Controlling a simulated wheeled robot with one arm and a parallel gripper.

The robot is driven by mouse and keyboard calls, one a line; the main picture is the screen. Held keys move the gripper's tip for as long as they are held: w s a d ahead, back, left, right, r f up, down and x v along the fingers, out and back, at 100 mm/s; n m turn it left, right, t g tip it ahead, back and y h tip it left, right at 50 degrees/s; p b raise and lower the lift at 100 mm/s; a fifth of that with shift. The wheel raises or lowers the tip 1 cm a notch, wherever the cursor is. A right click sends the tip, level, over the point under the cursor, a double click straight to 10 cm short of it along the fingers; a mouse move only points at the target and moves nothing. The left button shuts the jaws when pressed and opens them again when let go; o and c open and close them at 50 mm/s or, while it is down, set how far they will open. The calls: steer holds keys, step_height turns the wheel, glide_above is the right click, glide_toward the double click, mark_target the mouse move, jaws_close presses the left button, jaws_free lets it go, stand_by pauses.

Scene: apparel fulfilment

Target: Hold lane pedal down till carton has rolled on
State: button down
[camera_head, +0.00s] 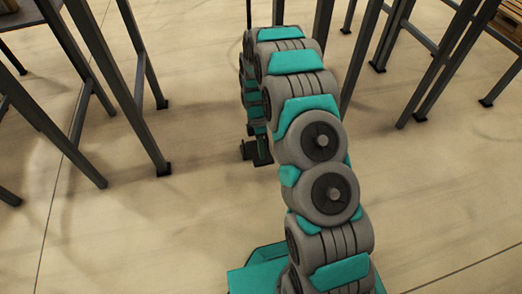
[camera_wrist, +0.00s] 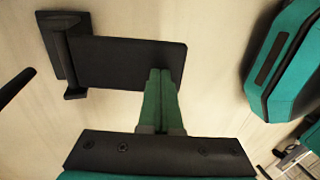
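The pedal (camera_wrist: 120,62) is a flat black plate in the wrist view, with a black hinge bracket at its left end. In the head view it is a small dark shape (camera_head: 247,150) low by the floor, partly hidden by my arm. My gripper (camera_wrist: 160,74) has its two green fingers together, with nothing seen between them. The fingertips overlap the pedal plate's right part in the wrist view. I cannot tell whether they touch it or how far it is pressed. My gripper also shows in the head view (camera_head: 262,152). No carton can be made out.
Dark metal legs of a frame (camera_head: 130,95) stand at the left. More legs (camera_head: 440,70) stand at the right, and others rise behind my arm. A slatted wooden thing (camera_head: 508,22) is at the top right corner. The pale floor (camera_head: 150,230) is clear in front.

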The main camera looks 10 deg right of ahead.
mark_target(263, 161)
steer(key=shift+s+f+t, duration=0.6)
steer(key=shift+f, duration=0.1)
steer(key=shift+s+f+t, duration=0.2)
steer(key=shift+f+t, duration=0.35)
steer(key=shift+s+f+t, duration=0.2)
steer(key=shift+f+t, duration=0.35)
steer(key=shift+s+f+p, duration=0.15)
steer(key=shift+f+p, duration=0.1)
steer(key=shift+f, duration=0.25)
steer(key=shift+s+f+p, duration=0.15)
steer(key=shift+f+p, duration=0.05)
steer(key=shift+f, duration=0.3)
steer(key=shift+s+f, duration=0.3)
step_height(263, 161, up, 15)
steer(key=p, duration=0.2)
steer(key=shift+t+p, duration=0.3)
steer(key=shift+s+r, duration=0.1)
